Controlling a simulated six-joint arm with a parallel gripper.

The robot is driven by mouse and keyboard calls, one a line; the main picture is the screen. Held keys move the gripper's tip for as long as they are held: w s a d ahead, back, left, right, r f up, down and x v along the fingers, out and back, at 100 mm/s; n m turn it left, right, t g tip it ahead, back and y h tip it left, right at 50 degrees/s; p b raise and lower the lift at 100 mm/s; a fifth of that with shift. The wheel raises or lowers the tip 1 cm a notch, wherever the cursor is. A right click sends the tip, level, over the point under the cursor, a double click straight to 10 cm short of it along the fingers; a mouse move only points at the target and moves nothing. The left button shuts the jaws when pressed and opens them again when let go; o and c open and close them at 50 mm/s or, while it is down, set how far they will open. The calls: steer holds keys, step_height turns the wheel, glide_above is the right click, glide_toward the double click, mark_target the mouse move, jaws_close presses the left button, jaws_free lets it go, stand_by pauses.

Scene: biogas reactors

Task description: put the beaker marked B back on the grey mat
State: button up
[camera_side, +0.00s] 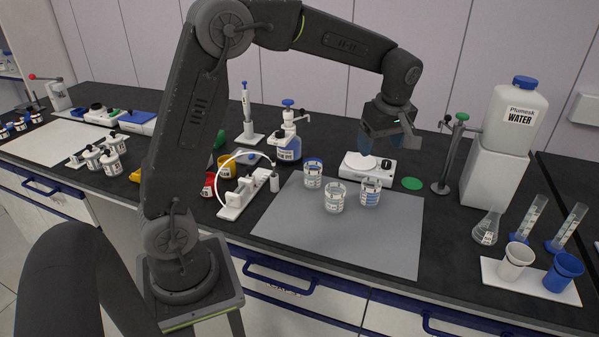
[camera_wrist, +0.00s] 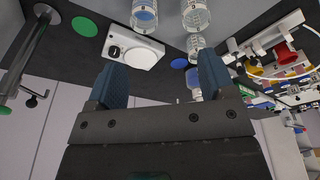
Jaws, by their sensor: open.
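The grey mat (camera_side: 325,245) lies in the middle of the bench. Three glass beakers stand upright on its back part: a left one (camera_side: 313,174), a front one (camera_side: 335,199) and a right one (camera_side: 371,192) with bluish contents. Their letters are too small to read, so I cannot tell which is B. All three also show at the top of the wrist view, one (camera_wrist: 144,14) to the left. My gripper (camera_side: 386,142) is open and empty, above and behind the white balance (camera_side: 378,170), clear of the beakers. The wrist view shows its blue fingers spread apart (camera_wrist: 162,80).
The balance pan looks empty. A green disc (camera_side: 412,184) lies to its right, and a blue disc (camera_wrist: 180,63) shows in the wrist view. A stand (camera_side: 449,155) and water container (camera_side: 515,120) are at right, a dispenser bottle (camera_side: 288,146) behind the mat. The mat's front is clear.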

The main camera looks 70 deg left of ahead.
steer(key=s+d+r+m+t+h, duration=0.1)
steer(key=s+d+r+m, duration=0.2)
steer(key=s+m, duration=0.3)
steer(key=s+d+r+m+t, duration=0.2)
steer(key=s+r+m, duration=0.1)
steer(key=s, duration=0.5)
steer(key=s+d+f+m+t+h, duration=0.1)
steer(key=s+d+f+m+t, duration=0.1)
steer(key=s+m, duration=0.6)
steer(key=s+d, duration=0.1)
steer(key=s, duration=0.1)
steer(key=shift+s+d+f+m, duration=0.2)
steer(key=shift+s+d+m, duration=0.05)
steer(key=shift+s+m, duration=0.1)
